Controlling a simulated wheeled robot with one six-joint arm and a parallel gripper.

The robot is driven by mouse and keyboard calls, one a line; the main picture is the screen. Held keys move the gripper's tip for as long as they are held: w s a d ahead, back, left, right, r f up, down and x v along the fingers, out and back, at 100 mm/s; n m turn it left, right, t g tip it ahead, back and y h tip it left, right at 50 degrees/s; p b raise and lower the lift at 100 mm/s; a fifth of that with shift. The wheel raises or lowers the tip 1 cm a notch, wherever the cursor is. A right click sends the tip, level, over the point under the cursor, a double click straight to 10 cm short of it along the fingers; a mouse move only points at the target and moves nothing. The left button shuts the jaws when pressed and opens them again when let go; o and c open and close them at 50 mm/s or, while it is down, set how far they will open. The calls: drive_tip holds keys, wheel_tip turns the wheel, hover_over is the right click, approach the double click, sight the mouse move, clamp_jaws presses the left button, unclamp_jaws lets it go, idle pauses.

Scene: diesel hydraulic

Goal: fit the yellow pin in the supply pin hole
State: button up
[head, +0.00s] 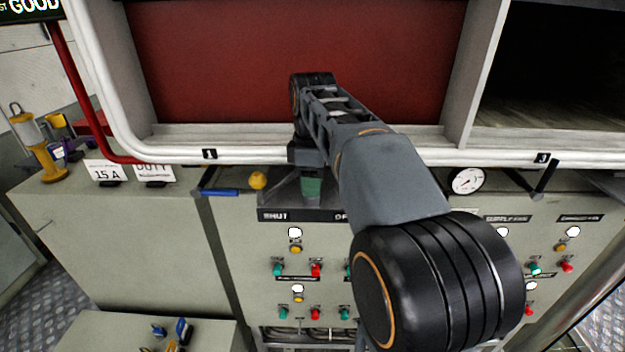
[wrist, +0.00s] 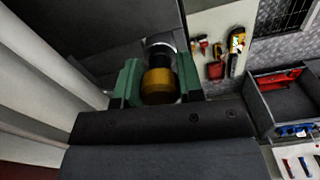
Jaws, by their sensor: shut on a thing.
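My gripper (wrist: 161,80) has green fingers, shut on a round yellow-amber piece with a silvery end, which I take to be the yellow pin (wrist: 159,86). In the head view my gripper (head: 311,188) points down in front of the console's top edge, below the red-backed bay. I cannot pick out the supply pin hole in either view; my arm covers part of the console.
The console front (head: 225,245) carries several lamps and red and green buttons. A round gauge (head: 467,181) is to the right.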

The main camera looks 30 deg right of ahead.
drive_tip(key=o, duration=1.1)
drive_tip(key=shift+c, duration=0.2)
